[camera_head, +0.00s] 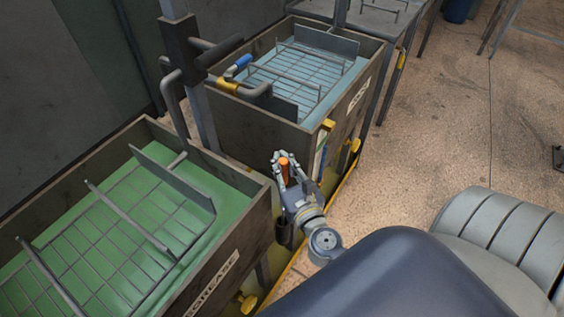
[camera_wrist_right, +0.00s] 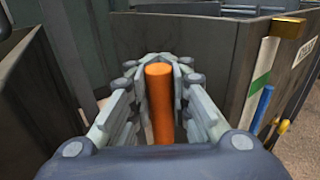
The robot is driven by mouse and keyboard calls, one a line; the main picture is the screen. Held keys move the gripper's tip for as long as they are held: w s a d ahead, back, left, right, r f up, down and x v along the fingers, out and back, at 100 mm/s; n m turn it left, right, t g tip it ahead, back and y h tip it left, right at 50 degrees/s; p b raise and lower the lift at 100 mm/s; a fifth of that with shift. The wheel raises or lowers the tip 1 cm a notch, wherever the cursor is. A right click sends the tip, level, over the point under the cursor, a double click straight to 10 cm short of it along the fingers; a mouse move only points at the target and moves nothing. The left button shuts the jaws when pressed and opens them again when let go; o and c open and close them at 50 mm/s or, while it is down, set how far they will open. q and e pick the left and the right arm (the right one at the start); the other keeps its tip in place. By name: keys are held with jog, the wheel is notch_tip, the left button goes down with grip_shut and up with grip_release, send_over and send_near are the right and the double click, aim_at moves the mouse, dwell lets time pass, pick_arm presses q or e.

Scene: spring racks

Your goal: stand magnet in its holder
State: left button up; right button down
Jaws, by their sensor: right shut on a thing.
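An orange rod (camera_wrist_right: 160,104), which I take to be the magnet, stands roughly upright between the fingers of my right gripper (camera_wrist_right: 158,92). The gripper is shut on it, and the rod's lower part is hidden. In the head view my right gripper (camera_head: 286,170) holds the orange rod (camera_head: 285,172) in front of the gap between two tanks. In the right wrist view a blue rod (camera_wrist_right: 262,108) and a white and green strip (camera_wrist_right: 260,80) show on the tank side at right. I cannot make out the magnet's holder for certain. My left gripper is not in view.
A tank of green liquid (camera_head: 225,172) with a wire rack stands at lower left. A tank of blue liquid (camera_head: 262,133) with a rack stands behind. Pipes with a blue-handled valve (camera_head: 238,66) run between them.

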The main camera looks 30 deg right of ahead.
jog(key=c, duration=1.4)
grip_release()
jog(key=shift+f, duration=0.15)
jog(key=shift+s+a, duration=0.1)
jog(key=shift+s, duration=0.45)
jog(key=v, duration=1.1)
